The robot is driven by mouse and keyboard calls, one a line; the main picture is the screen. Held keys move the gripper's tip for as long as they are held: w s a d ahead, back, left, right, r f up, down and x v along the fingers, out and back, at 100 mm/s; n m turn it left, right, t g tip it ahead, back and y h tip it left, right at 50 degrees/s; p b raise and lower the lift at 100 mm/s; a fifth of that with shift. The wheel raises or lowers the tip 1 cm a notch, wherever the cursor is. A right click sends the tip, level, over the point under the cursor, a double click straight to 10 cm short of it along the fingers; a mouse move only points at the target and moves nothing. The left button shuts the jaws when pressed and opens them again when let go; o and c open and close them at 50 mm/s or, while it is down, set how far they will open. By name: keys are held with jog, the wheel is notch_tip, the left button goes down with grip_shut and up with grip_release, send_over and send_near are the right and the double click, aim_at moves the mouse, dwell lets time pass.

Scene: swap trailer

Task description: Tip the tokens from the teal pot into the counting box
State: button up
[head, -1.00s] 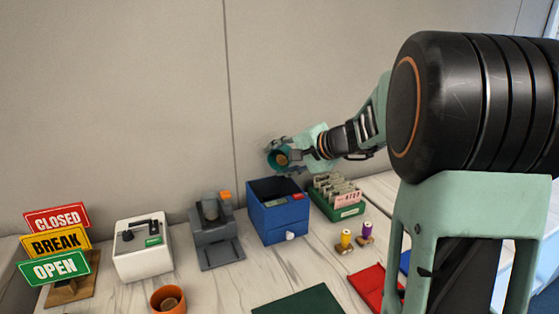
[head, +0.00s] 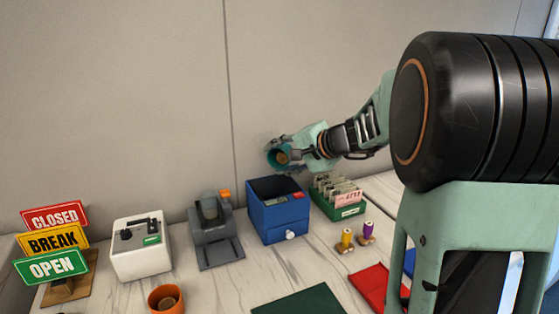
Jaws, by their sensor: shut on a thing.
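The teal pot (head: 272,158) is held in the air above the back of the blue box, close to the grey wall. It is tipped on its side with its mouth towards the camera, and brownish tokens (head: 282,157) show inside. My gripper (head: 284,149) is shut on the pot. The blue box (head: 281,223), which looks like the counting box, stands on the counter with an open top and a white knob low on its front. The pot is apart from the box. The inside bottom of the box is hidden.
An orange pot (head: 164,299) with something brown inside stands in front. A grey device (head: 216,240) and a white box (head: 141,247) stand left of the blue box. A green card tray (head: 345,211) and two spools (head: 346,238) are on the right. A dark green mat (head: 300,302) lies in front.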

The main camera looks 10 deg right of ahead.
jog(key=shift+s+a+n+t+h+b, duration=0.25)
jog(key=shift+n+t+b, duration=0.4)
jog(key=shift+b, duration=3)
dwell(1.1)
jog(key=shift+s+n+t+b, duration=0.1)
jog(key=shift+n+t+b, duration=0.2)
jog(key=shift+b, duration=0.5)
dwell(0.6)
jog(key=shift+s+a+n+t, duration=0.1)
jog(key=shift+s+n+t, duration=0.05)
jog(key=shift+n+t, duration=0.15)
dwell(0.8)
notch_tip(320, 180, up, 7)
jog(key=p, duration=0.4)
dwell(0.4)
